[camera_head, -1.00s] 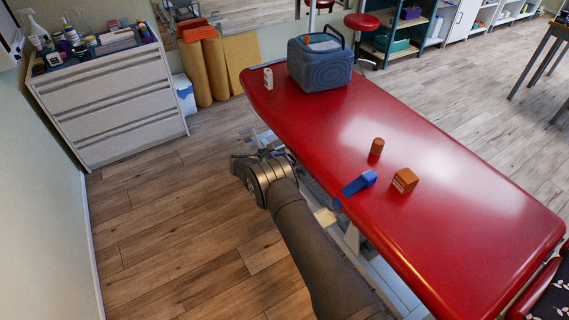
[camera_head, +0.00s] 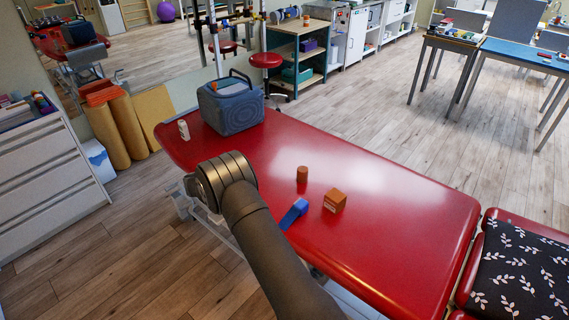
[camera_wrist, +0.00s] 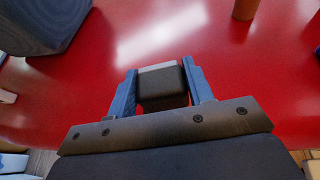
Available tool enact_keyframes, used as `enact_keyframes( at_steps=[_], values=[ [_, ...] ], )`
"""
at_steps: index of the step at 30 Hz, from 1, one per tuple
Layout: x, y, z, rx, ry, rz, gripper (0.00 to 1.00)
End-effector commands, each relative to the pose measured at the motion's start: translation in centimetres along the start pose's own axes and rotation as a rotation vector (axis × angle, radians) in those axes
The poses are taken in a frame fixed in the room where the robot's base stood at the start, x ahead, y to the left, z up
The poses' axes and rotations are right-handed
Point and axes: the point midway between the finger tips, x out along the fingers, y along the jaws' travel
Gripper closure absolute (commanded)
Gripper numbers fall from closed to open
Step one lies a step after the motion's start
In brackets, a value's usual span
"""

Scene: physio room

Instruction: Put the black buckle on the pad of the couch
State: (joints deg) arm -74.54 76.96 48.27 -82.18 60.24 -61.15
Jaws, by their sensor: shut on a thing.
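The couch has a shiny red pad (camera_head: 385,220), which also fills the background of the wrist view (camera_wrist: 100,95). My gripper (camera_wrist: 163,78) has its two blue fingers shut on the black buckle (camera_wrist: 163,98), a dark block with a grey upper edge. The buckle appears above the red pad; the height of the gap cannot be told. In the head view my arm reaches over the couch's near left edge and hides the gripper and the buckle.
The pad's right part is bare.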

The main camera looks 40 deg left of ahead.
Motion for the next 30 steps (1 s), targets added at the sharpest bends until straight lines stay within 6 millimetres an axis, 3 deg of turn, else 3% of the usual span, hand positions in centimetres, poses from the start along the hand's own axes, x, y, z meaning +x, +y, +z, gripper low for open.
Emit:
enact_keyframes(
  at_steps=[1, 3, 9, 12, 18, 24, 30],
  values=[
    [2.0, -1.6, 2.2, -0.005, 0.0, 0.015, 0.78],
    [4.2, -3.5, 4.6, -0.022, 0.0, 0.053, 0.78],
    [9.3, -10.3, 9.6, -0.07, 0.002, 0.159, 0.78],
    [10.6, -13.2, 10.7, -0.086, 0.003, 0.201, 0.78],
    [11.7, -17.1, 11.6, -0.105, 0.003, 0.249, 0.78],
    [12.0, -18.5, 11.6, -0.112, 0.001, 0.267, 0.78],
    [12.1, -15.4, 9.5, -0.112, 0.002, 0.272, 0.78]
  ],
)
